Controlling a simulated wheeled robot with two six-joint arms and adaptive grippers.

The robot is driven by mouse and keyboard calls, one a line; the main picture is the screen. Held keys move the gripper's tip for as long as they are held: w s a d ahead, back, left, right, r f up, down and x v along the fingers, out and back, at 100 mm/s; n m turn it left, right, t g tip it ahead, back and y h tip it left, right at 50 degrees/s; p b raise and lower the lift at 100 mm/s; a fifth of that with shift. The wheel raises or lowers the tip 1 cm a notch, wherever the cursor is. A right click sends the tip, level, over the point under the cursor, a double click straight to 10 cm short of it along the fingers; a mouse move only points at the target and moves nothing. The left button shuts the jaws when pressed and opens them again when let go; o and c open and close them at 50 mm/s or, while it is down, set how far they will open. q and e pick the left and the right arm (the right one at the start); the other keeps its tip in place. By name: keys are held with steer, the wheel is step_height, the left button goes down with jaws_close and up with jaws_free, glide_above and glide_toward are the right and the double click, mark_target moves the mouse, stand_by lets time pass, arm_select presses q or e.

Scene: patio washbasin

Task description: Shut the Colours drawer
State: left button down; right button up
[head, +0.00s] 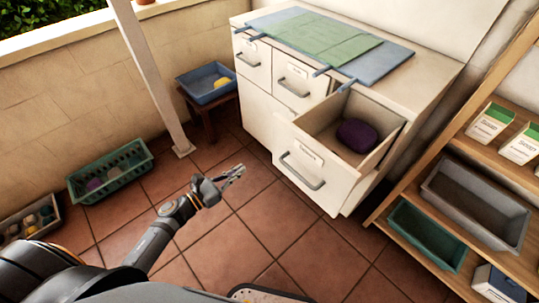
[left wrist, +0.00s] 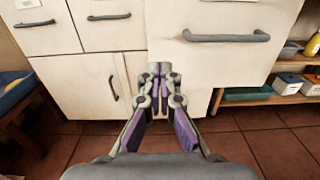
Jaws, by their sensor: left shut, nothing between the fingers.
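One drawer (head: 318,171) of the white cabinet (head: 262,110) stands pulled out, with a purple bundle (head: 357,135) lying inside. Its label is too small for me to read surely. Its front has a grey bar handle (head: 302,171). In the left wrist view this drawer front (left wrist: 245,65) is at the upper right, with its handle (left wrist: 226,37) near the top. My left gripper (head: 238,170) is shut and empty, over the floor to the left of the drawer front and apart from it. Its closed fingers also show in the wrist view (left wrist: 155,70). My right gripper is not in view.
Two other drawers (head: 252,58) (head: 295,82) look shut. Blue and green cloths (head: 330,42) lie on the cabinet top. A wooden shelf (head: 500,168) with bins stands at right. A blue tub on a stool (head: 207,84) and a green crate (head: 110,175) are at left. The tiled floor before the drawer is clear.

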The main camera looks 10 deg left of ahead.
arm_select(q)
steer(key=p, duration=0.1)
glide_toward(277, 144)
steer(key=p+x, duration=0.1)
steer(key=x, duration=0.5)
steer(key=shift+w+d+r, duration=0.15)
steer(key=shift+w+d, duration=0.15)
steer(key=shift+w, duration=0.05)
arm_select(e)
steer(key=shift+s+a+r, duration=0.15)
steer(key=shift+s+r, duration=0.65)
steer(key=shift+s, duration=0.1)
